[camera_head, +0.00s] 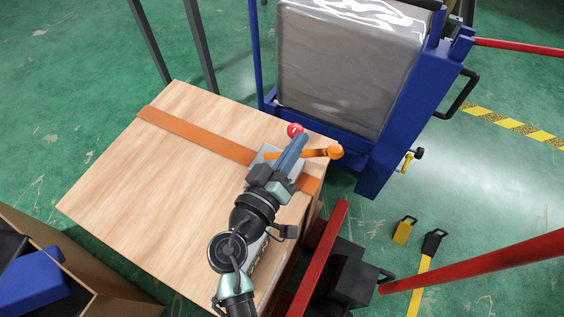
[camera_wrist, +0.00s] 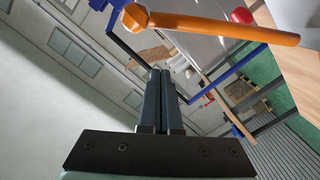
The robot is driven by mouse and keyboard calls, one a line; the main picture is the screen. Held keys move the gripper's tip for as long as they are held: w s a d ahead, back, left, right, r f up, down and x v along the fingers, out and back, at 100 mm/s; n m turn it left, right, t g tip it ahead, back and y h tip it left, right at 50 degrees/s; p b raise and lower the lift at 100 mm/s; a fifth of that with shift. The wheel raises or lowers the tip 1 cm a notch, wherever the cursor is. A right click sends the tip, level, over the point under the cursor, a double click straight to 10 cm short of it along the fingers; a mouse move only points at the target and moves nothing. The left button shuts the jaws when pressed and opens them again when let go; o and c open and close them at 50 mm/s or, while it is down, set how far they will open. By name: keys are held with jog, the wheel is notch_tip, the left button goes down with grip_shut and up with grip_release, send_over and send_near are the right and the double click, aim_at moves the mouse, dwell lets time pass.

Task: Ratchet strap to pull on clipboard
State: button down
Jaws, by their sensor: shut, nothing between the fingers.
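An orange strap (camera_head: 195,135) runs across the wooden crate top (camera_head: 150,190) to a grey metal ratchet plate (camera_head: 266,152) near the crate's right corner. An orange lever with a round knob (camera_head: 335,151) sticks out there, and a red ball (camera_head: 294,130) sits beside it. My gripper (camera_head: 303,138) is shut and empty, crossing in front of the lever in the head view. In the wrist view, my closed fingers (camera_wrist: 161,74) point up, with the orange lever (camera_wrist: 220,27) across the top and the red ball (camera_wrist: 242,16) behind it. I cannot make out a clipboard.
A blue frame (camera_head: 400,120) holding a wrapped grey load (camera_head: 345,65) stands close behind the crate. A red bar (camera_head: 322,255) and black blocks (camera_head: 345,270) are at right front. A cardboard box (camera_head: 110,303) is at lower left.

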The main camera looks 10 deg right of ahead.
aim_at(318, 156)
jog(key=shift+s+d+f+b, duration=0.15)
jog(key=shift+s+d+f, duration=0.05)
jog(key=shift+d+f, duration=0.5)
jog(key=shift+s+d+f+b, duration=0.15)
jog(key=shift+d+f, duration=0.4)
jog(key=shift+f, duration=0.25)
jog(key=shift+f, duration=0.1)
jog(key=f+b, duration=0.1)
jog(key=d+m+b, duration=0.1)
jog(key=b, duration=0.1)
jog(key=shift+s+f+b, duration=0.3)
jog(key=shift+s+f, duration=0.05)
jog(key=shift+f, duration=0.05)
jog(key=shift+s+d+f+m+b, duration=0.3)
jog(key=shift+m+b, duration=0.2)
jog(key=shift+b, duration=0.45)
jog(key=shift+r, duration=0.15)
